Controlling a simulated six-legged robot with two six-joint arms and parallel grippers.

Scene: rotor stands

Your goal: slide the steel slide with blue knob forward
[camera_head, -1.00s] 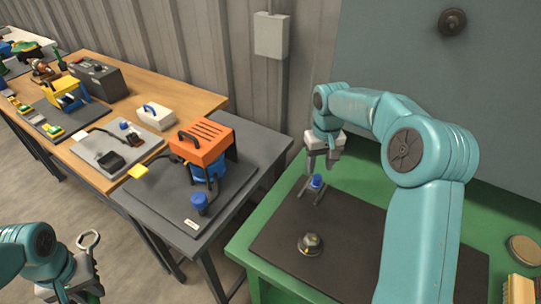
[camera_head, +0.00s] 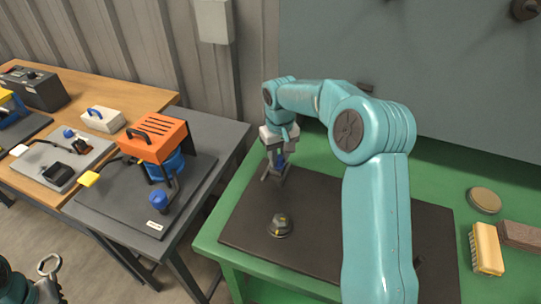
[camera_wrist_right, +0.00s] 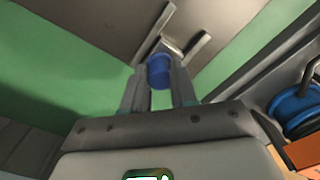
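The blue knob (camera_head: 281,160) of the steel slide is at the back left of the dark mat on the green bench. The steel slide (camera_wrist_right: 172,46) shows in the right wrist view behind the knob, between two grey rails. My right gripper (camera_head: 279,164) is down at the knob. In the right wrist view the knob (camera_wrist_right: 160,72) sits between the two fingertips, one on each side. I cannot tell whether they press on it. My left gripper (camera_head: 48,290) is at the lower left, largely cut off, with a ring-ended metal piece standing up by it.
A grey dome-shaped part (camera_head: 280,225) stands on the dark mat (camera_head: 315,235) in front of my right gripper. A yellow brush (camera_head: 487,248), a brown block (camera_head: 520,235) and a round tan disc (camera_head: 485,200) lie at the right. An orange machine (camera_head: 155,138) stands on the grey bench at left.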

